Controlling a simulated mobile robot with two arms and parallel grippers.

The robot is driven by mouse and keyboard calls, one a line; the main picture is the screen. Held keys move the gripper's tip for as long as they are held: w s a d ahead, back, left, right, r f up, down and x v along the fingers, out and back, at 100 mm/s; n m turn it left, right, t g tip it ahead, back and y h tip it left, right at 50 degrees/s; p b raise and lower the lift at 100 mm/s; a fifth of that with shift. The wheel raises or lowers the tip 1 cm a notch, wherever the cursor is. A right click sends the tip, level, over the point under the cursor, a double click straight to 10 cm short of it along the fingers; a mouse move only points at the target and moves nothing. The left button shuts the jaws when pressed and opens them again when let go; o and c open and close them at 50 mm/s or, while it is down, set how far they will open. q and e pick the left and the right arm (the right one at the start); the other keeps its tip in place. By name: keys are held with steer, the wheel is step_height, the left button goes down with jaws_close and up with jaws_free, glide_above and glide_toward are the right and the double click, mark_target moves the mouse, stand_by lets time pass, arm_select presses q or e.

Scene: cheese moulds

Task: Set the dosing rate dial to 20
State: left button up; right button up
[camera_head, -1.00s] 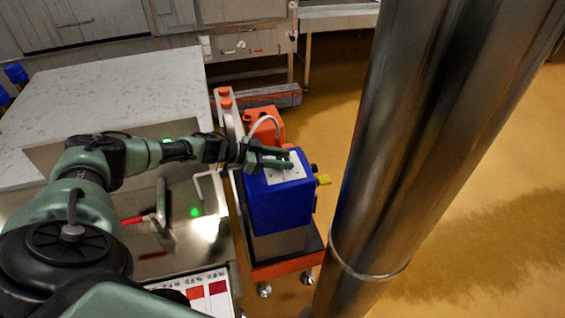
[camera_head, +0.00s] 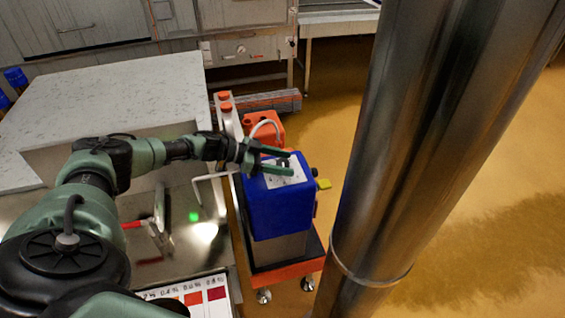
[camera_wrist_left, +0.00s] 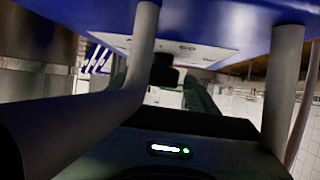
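The blue dosing pump (camera_head: 277,210) stands on a grey base, with a white panel (camera_head: 297,177) on its top face. A black dial (camera_wrist_left: 165,73) sticks out from this panel and shows in the left wrist view; in the head view it is a small dark shape (camera_head: 283,160). My left gripper (camera_head: 288,163) is over the panel, its green fingers apart on either side of the dial. In the left wrist view, gaps show between the dial and both fingers (camera_wrist_left: 160,88). The dial's scale and setting are too small to read. My right gripper is in neither view.
An orange container (camera_head: 264,130) with a pale hose stands behind the pump. A yellow fitting (camera_head: 323,184) sticks out at its right. A thick steel column (camera_head: 410,140) rises to the right. A steel basin (camera_head: 180,225) lies to the left.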

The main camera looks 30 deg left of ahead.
arm_select(q)
steer(key=b+v, duration=0.1)
steer(key=v, duration=0.6)
steer(key=shift+f, duration=0.1)
steer(key=shift+s+a+r, duration=0.25)
steer(key=shift+a, duration=0.05)
stand_by(0.3)
